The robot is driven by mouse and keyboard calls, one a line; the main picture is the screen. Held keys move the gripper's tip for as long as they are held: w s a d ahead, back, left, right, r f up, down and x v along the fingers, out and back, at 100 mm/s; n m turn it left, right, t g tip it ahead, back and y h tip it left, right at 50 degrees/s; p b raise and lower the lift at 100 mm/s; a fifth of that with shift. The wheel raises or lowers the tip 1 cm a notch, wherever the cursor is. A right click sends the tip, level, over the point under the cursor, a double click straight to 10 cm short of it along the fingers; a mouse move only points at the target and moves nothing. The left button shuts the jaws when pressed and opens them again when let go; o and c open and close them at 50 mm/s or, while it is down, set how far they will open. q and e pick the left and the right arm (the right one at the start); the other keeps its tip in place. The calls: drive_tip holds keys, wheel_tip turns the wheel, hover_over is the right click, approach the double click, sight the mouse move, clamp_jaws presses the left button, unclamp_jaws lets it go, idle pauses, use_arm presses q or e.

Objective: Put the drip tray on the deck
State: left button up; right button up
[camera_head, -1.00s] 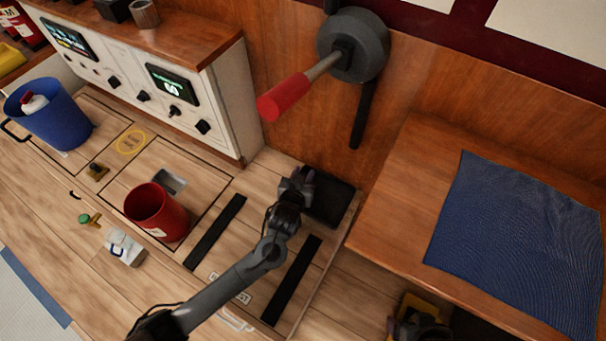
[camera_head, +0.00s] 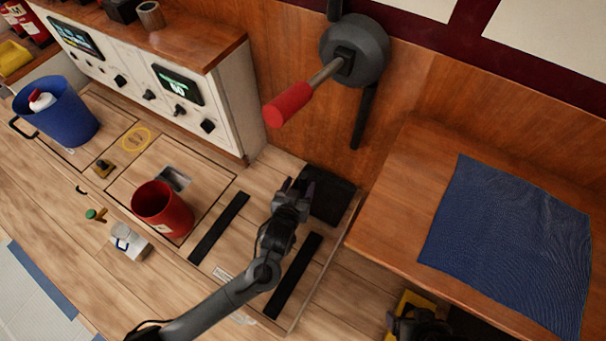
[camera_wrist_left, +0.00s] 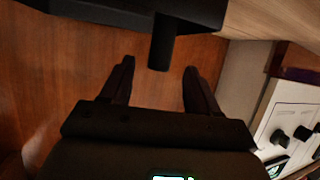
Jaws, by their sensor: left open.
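A black, flat, box-like thing, which looks like the drip tray (camera_head: 333,203), lies at the back of the wooden deck (camera_head: 262,215) against the wooden wall. My left gripper (camera_head: 296,188) is open just left of it and hides part of its left side. In the left wrist view, a black body (camera_wrist_left: 195,10) with a short stub (camera_wrist_left: 162,45) is ahead of me. The stub lines up between the spread fingers (camera_wrist_left: 159,70). I cannot tell whether they touch it. A dark part at the bottom edge seems to be my right gripper (camera_head: 418,325); its fingers are unclear.
A red cup (camera_head: 163,210) and a blue bucket (camera_head: 62,112) stand to the left. Black strips (camera_head: 294,275) lie on the deck. A red-handled lever (camera_head: 290,103) juts from the wall above. A blue mat (camera_head: 505,235) covers part of the right-hand shelf (camera_head: 395,210).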

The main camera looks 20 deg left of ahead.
use_arm(q)
drive_tip(key=s+a+g, duration=0.1)
drive_tip(key=s, duration=0.3)
drive_tip(key=s+a+g, duration=0.1)
drive_tip(key=s+g, duration=0.1)
drive_tip(key=s, duration=0.3)
drive_tip(key=s+a+g+h+p, duration=0.1)
drive_tip(key=s+g, duration=0.1)
drive_tip(key=s, duration=0.3)
drive_tip(key=shift+r+m, duration=0.3)
drive_tip(key=s+a+r+m+g+y, duration=0.1)
drive_tip(key=s+a+g, duration=0.3)
drive_tip(key=s+a, duration=0.3)
drive_tip(key=s, duration=0.5)
drive_tip(key=shift+s+r+g, duration=0.15)
drive_tip(key=shift+r+g, duration=0.1)
drive_tip(key=shift+g, duration=0.15)
drive_tip(key=shift+s, duration=0.15)
